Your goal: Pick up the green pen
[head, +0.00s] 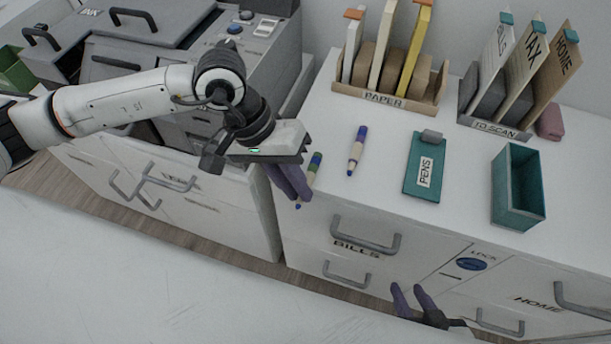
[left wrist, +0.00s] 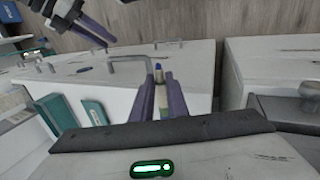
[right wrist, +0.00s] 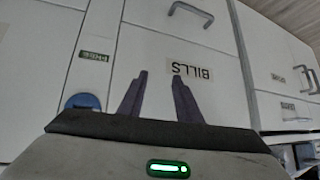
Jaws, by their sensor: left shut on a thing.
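The green pen (head: 314,168) has a green band, a pale body and a blue tip. My left gripper (head: 304,196) is shut on it at the left edge of the white desk top, and the fingers hide part of it. In the left wrist view the pen (left wrist: 158,75) stands between the purple fingers with its blue tip beyond them. My right gripper (head: 407,288) is open and empty, low in front of the drawers. In the right wrist view its fingers (right wrist: 158,78) are apart, facing the BILLS drawer.
A blue-ended pen (head: 356,152) lies on the desk top (head: 385,140). The PAPER rack (head: 350,92) and TO SCAN rack (head: 470,121) stand behind. Drawer handles (head: 365,244) jut out in front.

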